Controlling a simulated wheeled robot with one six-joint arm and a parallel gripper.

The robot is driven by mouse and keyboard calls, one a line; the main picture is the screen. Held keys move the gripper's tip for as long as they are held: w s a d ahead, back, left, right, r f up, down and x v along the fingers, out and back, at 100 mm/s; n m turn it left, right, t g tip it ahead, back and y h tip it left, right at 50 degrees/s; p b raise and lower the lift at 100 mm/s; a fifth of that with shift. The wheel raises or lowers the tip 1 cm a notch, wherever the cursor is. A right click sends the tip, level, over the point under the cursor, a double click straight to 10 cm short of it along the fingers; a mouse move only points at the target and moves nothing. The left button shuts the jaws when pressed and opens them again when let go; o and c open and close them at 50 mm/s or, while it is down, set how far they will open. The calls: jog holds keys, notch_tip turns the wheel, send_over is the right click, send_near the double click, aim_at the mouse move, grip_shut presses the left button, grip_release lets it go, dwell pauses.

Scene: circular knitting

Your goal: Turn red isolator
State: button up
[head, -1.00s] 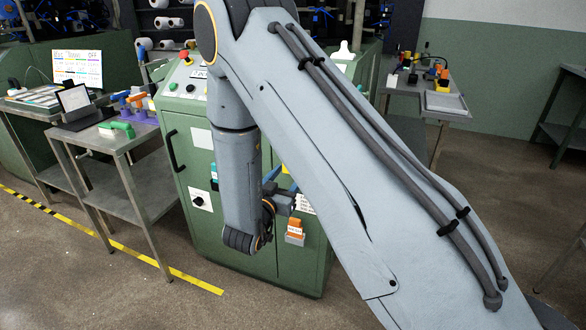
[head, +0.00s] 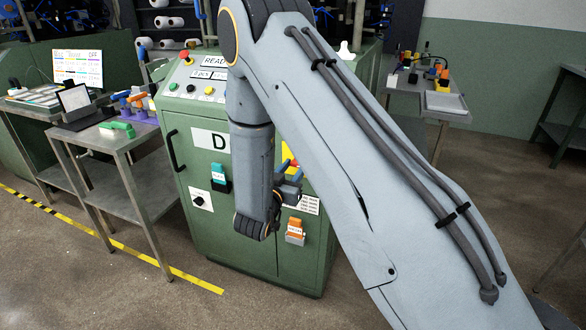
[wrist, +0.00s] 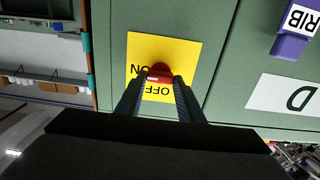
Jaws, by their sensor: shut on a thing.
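The red isolator (wrist: 160,72) is a small red knob on a yellow plate (wrist: 182,45) fixed to the green cabinet. The plate has ON printed left of the knob and OFF below it in the wrist view. My gripper (wrist: 163,84) has its two dark fingers on either side of the knob, shut on it. The fingertips partly cover the knob and the lettering, so I cannot tell its exact setting.
The green cabinet (head: 185,245) carries a black handle (head: 174,150), a teal tag holder (head: 220,178), a black rotary switch (head: 198,201) and an orange block (head: 296,227). A purple block marked RIB (wrist: 291,38) sits near the plate. A steel table (head: 120,140) stands left.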

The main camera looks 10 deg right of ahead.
jog(key=shift+n, duration=0.3)
jog(key=n+p, duration=0.2)
jog(key=n, duration=0.1)
jog(key=shift+a+r+n, duration=0.1)
jog(key=shift+n, duration=0.2)
jog(key=n+p, duration=0.1)
jog(key=n, duration=0.3)
jog(key=shift+w+n+p, duration=0.1)
jog(key=shift+n+p, duration=0.2)
jog(key=shift+p, duration=0.1)
jog(key=n+p, duration=0.1)
jog(key=n, duration=0.3)
jog(key=shift+a+n, duration=0.1)
jog(key=shift+n, duration=0.2)
jog(key=shift+w+f+n+p, duration=0.15)
jog(key=shift+n+p, duration=0.2)
jog(key=shift+n, duration=0.75)
jog(key=shift+s+f+n+p, duration=0.1)
jog(key=shift+n+p, duration=0.2)
jog(key=shift+n, duration=0.8)
jog(key=o, duration=1)
jog(key=shift+a, duration=0.1)
jog(key=shift+o, duration=0.3)
